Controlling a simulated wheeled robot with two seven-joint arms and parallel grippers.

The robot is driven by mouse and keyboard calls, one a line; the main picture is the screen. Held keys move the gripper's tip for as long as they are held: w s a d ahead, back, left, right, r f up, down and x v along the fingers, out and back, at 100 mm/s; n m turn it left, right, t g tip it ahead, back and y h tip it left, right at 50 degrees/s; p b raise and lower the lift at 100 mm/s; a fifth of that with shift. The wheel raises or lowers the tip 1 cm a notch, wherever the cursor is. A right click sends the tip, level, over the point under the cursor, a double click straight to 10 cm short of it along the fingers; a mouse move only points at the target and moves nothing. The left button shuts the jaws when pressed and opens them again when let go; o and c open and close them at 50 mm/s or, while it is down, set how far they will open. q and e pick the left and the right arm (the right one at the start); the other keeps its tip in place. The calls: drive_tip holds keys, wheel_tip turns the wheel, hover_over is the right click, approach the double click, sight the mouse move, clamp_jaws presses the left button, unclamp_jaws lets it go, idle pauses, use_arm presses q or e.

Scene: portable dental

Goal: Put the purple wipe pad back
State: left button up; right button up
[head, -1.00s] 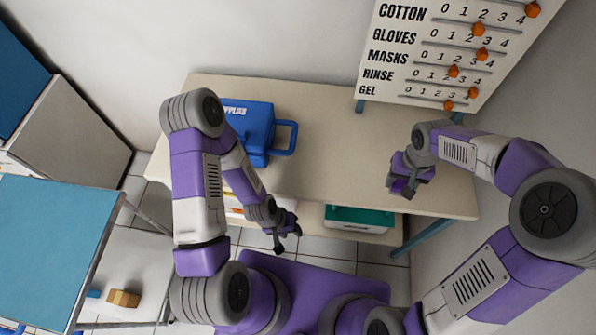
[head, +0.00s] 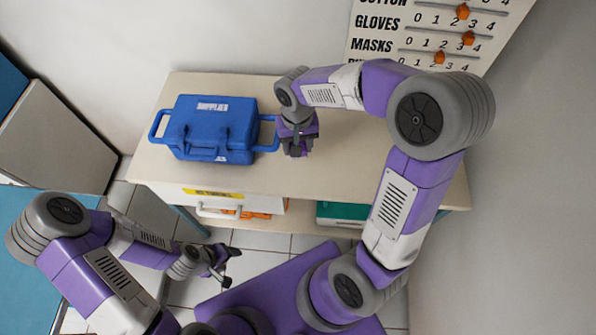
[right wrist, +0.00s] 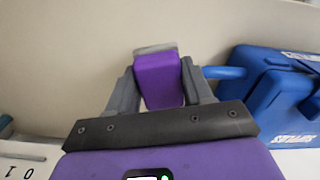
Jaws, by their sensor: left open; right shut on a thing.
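The purple wipe pad (right wrist: 158,78) is a small purple block with a grey edge at its far end. It shows between the fingers of my right gripper (right wrist: 160,85) in the right wrist view. In the head view my right gripper (head: 297,150) is over the table, just right of the blue case's right handle; the pad is hard to tell from the purple gripper there. My right gripper is shut on the pad. My left gripper (head: 222,270) is open and empty, low in front of the table over the floor.
A blue supplies case (head: 208,128) stands on the beige table (head: 360,160); it also shows at the right in the right wrist view (right wrist: 275,95). A white drawer (head: 235,203) and a green box (head: 340,212) are below the tabletop. A counting board (head: 430,30) is at the back right.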

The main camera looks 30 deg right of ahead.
sight(307, 170)
drive_tip(key=shift+s+d+m+b, duration=0.65)
drive_tip(key=shift+d+m+b, duration=0.25)
drive_tip(key=shift+m, duration=0.6)
drive_tip(key=f+b, duration=0.2)
drive_tip(key=f, duration=0.2)
drive_tip(key=f+b, duration=0.2)
drive_tip(key=f, duration=0.3)
drive_tip(key=shift+s+d+f, duration=0.2)
drive_tip(key=shift+f, duration=0.1)
use_arm(q)
wheel_tip(307, 170, down, 7)
drive_tip(key=shift+r, duration=0.15)
use_arm(e)
drive_tip(key=shift+r, duration=0.15)
drive_tip(key=shift+f, duration=0.25)
drive_tip(key=o, duration=1)
drive_tip(key=shift+r, duration=0.15)
